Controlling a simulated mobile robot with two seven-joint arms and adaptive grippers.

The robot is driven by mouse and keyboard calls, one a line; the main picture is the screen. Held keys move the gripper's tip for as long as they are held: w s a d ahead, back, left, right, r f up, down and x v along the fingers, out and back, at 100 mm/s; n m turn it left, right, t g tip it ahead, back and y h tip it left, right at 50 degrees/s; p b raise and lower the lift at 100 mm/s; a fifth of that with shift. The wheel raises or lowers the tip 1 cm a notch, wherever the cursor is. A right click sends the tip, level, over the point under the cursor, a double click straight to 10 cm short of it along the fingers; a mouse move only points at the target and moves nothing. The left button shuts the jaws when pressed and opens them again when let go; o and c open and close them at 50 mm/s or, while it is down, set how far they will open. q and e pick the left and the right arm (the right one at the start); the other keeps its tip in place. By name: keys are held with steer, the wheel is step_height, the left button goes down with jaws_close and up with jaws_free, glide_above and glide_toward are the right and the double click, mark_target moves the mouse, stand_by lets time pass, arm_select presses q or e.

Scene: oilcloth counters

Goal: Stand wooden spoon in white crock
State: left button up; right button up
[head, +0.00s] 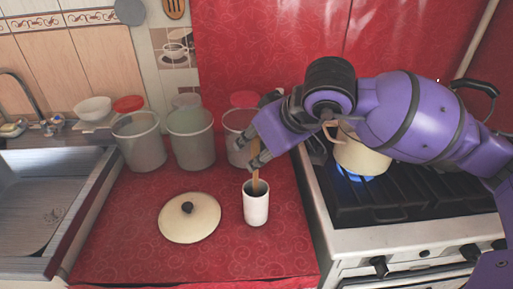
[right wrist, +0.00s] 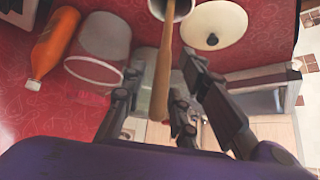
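The white crock (head: 256,208) stands upright on the red counter, beside the stove. The wooden spoon (head: 256,182) stands in it, its lower end hidden inside and its upper part rising out of the mouth. My right gripper (head: 255,152) is above the crock, around the upper part of the spoon. In the right wrist view the spoon (right wrist: 162,75) runs between the fingers, with gaps visible on both sides, so the gripper looks open. The crock's rim (right wrist: 188,9) shows at the top there. My left gripper is not in view.
A cream lid (head: 190,222) lies left of the crock. Several translucent containers (head: 190,140) stand behind. A cream pot (head: 360,155) sits over a lit blue flame on the stove (head: 400,232) at right. The sink (head: 38,195) is at left. An orange bottle (right wrist: 55,40) shows in the wrist view.

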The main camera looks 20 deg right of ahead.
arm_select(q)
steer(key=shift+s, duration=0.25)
arm_select(e)
steer(key=v, duration=1.2)
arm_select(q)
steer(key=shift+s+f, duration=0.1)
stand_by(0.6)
